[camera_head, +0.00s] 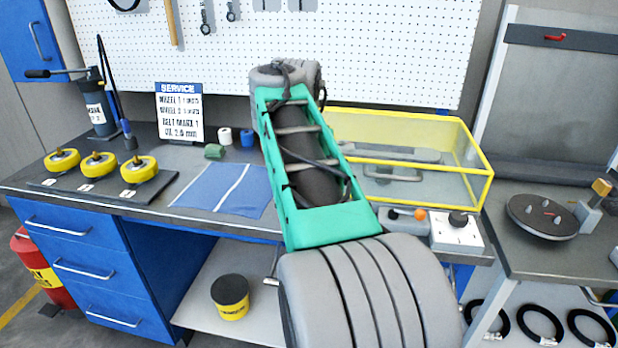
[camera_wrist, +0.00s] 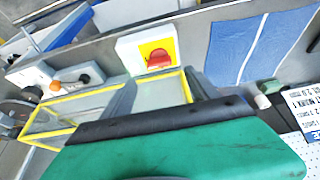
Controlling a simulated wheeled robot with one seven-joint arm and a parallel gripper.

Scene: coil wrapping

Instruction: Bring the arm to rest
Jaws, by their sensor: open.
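My arm (camera_head: 330,225) reaches up and away over the workbench (camera_head: 150,205), with its green link and grey joints across the middle of the head view. Its far joint is in front of the pegboard. In the wrist view a green part of my own arm with a dark edge fills the lower middle. No held object is visible.
A yellow-framed clear box (camera_head: 460,165) stands right of my arm. A blue mat (camera_head: 222,188), a service card (camera_head: 180,112) and several yellow-rimmed spools (camera_head: 98,164) are to the left. A turntable (camera_head: 541,216) sits on the right bench. A red switch (camera_wrist: 158,60) shows in the wrist view.

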